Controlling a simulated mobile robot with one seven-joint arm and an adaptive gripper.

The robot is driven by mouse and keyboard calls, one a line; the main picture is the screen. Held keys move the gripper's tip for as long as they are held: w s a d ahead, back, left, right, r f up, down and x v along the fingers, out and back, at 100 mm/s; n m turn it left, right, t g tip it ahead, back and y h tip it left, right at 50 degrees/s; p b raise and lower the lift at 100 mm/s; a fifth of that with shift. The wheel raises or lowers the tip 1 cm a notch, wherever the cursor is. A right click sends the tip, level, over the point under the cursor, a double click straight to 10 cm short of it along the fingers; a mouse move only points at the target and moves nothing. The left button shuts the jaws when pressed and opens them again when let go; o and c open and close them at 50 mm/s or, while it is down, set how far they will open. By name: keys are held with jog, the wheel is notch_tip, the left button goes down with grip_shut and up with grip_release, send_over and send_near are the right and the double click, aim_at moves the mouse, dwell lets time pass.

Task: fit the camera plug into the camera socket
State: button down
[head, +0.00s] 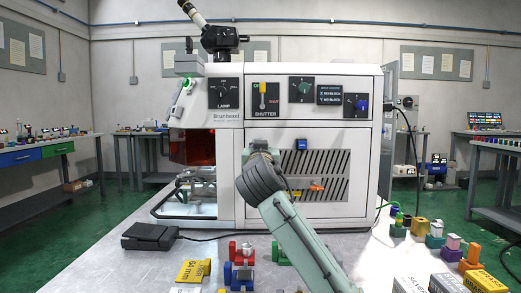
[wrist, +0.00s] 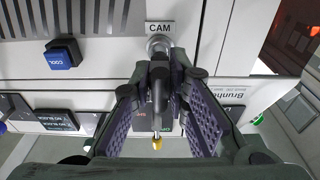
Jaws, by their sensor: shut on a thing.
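In the wrist view my gripper (wrist: 160,72) is shut on the dark camera plug (wrist: 157,92), which sits between the purple-grey finger pads. The metal camera socket (wrist: 158,44), under the CAM label (wrist: 159,28), is on the white machine front just beyond the fingertips and in line with the plug. The fingertips partly cover the socket, so I cannot tell whether the plug touches or enters it. In the head view my arm is raised against the machine front and hides the plug, the socket and the fingers.
The white machine (head: 310,210) stands on the grey table. A blue COOL button (wrist: 61,55) and vent slots are left of the socket in the wrist view. The yellow shutter lever (head: 263,88) is above my wrist. Coloured blocks and a black pedal (head: 150,236) lie in front.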

jog(key=shift+w+p, duration=0.65)
jog(key=shift+w, duration=0.4)
dwell(0.4)
jog(key=c, duration=1.5)
grip_release()
jog(key=shift+o, duration=0.3)
jog(key=o, duration=0.4)
jog(key=shift+s, duration=0.1)
jog(key=shift+s+b, duration=1.25)
jog(key=shift+s, duration=1.7)
